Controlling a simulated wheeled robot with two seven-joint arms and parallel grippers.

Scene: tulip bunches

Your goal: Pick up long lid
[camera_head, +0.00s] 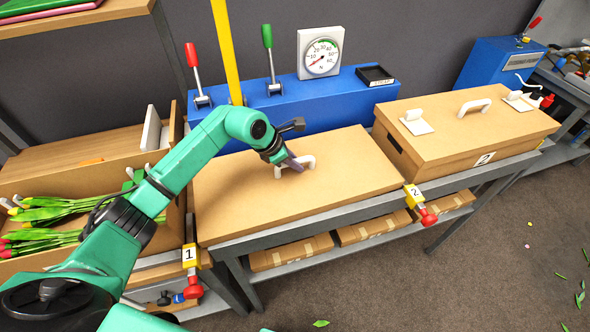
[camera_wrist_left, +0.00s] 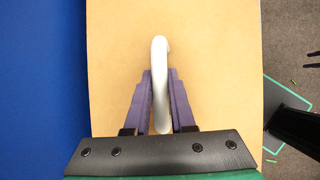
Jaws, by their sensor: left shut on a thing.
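The long lid (camera_head: 325,192) is a flat tan board with a white handle, lying at the middle of the bench in the head view. Its tan top also fills the middle of the left wrist view (camera_wrist_left: 215,60). My left gripper (camera_head: 295,163) is at the handle, with its purple fingers shut on the white handle (camera_wrist_left: 160,80), one on each side. The handle's far end sticks out past the fingertips. What lies under the lid is hidden. My right gripper is not in view.
A lidded cardboard box (camera_head: 450,135) marked 2 stands to the right. A blue unit (camera_head: 330,105) with levers and a gauge stands behind. An open box with tulips (camera_head: 45,215) is at left. A yellow post (camera_head: 226,50) rises behind my left arm.

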